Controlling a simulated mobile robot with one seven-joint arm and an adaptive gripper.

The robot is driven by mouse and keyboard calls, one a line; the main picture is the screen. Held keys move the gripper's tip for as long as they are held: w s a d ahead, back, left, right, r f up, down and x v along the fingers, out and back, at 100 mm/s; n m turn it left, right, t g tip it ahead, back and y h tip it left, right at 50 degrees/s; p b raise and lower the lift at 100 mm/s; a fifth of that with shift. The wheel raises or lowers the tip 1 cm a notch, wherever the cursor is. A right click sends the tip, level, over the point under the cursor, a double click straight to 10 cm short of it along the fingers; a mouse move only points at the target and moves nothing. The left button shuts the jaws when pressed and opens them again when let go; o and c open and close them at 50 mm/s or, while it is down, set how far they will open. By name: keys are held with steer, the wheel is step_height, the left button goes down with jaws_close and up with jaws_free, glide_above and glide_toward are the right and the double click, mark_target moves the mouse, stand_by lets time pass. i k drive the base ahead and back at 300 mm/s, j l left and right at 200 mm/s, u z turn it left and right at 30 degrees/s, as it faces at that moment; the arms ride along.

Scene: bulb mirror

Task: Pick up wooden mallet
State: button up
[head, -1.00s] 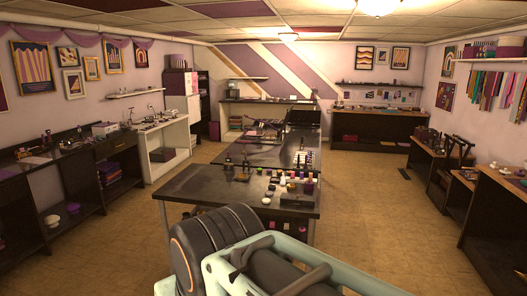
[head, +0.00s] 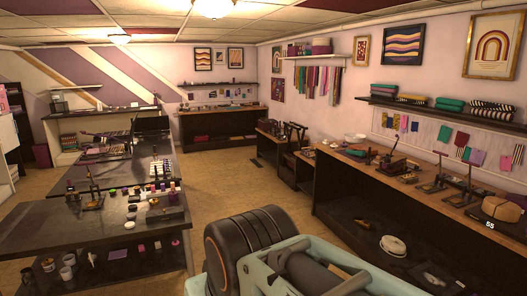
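I cannot make out a wooden mallet for certain. A rounded tan-brown object with a dark band (head: 502,209) sits on the long right-hand bench, near the right edge of the head view; I cannot tell what it is. Several small tools and stands are on the same bench, too small to identify. My folded arm fills the bottom middle of the view, and my gripper cannot be seen.
The long wood-topped bench (head: 430,201) runs along the right wall, with a white round item (head: 393,246) on its lower shelf. A dark table (head: 90,238) with small jars stands at left. Tan floor (head: 222,180) is open between them.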

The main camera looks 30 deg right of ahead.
mark_target(413, 163)
steer(key=z, duration=2.05)
steer(key=u, duration=0.2)
steer(key=i, duration=1.15)
steer(key=i+u, duration=0.1)
steer(key=i, duration=1)
steer(key=i+l+u, duration=0.1)
steer(key=i, duration=1.05)
steer(key=i+z, duration=0.15)
steer(key=i, duration=0.4)
steer(key=i+j+z, duration=0.1)
steer(key=i, duration=0.5)
steer(key=i+j+z, duration=0.15)
steer(key=i+z, duration=0.2)
steer(key=i+j+z, duration=0.3)
steer(key=i+l, duration=0.05)
steer(key=l, duration=0.05)
